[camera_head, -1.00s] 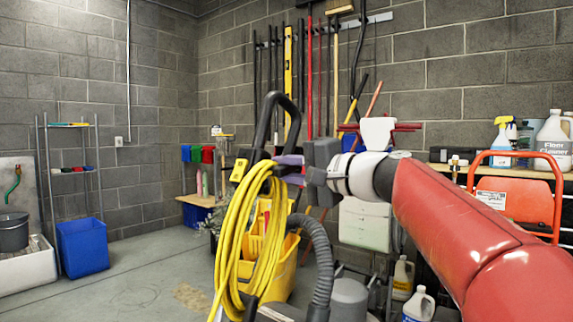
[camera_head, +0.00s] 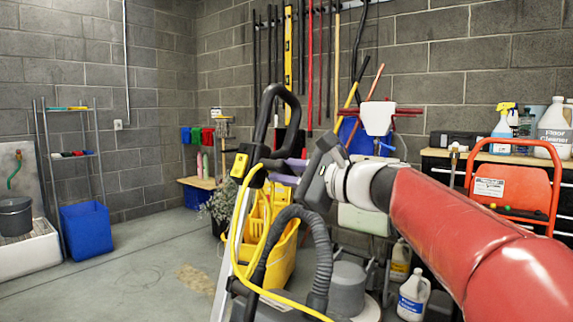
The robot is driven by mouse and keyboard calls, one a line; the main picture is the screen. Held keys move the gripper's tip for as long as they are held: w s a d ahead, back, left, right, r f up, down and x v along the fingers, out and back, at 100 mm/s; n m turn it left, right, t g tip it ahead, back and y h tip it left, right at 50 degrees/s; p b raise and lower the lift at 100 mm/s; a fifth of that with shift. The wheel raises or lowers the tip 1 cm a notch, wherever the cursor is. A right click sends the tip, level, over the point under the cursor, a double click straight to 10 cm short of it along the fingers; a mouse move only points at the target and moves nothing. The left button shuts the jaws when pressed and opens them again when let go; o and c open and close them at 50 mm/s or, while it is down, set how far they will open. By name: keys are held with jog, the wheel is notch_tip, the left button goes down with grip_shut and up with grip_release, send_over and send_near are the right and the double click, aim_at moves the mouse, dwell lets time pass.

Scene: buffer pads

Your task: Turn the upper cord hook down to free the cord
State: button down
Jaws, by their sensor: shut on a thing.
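The black upright handle (camera_head: 263,120) of a floor machine stands in the middle of the view, with a yellow plug (camera_head: 239,167) at its left side. The upper cord hook is at the handle and mostly hidden by my gripper. My gripper (camera_head: 287,168) is shut on it, tilted, coming in from the right; a lavender piece shows at its tip. No coil hangs at the hook.
A grey ribbed hose (camera_head: 322,250) curves below my gripper. A yellow mop bucket (camera_head: 282,255) stands behind the machine. At right are an orange-red cart frame (camera_head: 553,190) and a bench with bottles. Open floor (camera_head: 130,280) lies at left.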

jog(key=shift+f+m+p, duration=0.1)
jog(key=shift+m+p, duration=0.2)
jog(key=shift+m, duration=0.5)
jog(key=shift+f, duration=0.1)
jog(key=c, duration=1.3)
grip_release()
jog(key=shift+s, duration=0.1)
jog(key=b+v, duration=0.1)
jog(key=v, duration=0.6)
jog(key=shift+s+d, duration=0.2)
jog(key=shift+d, duration=0.05)
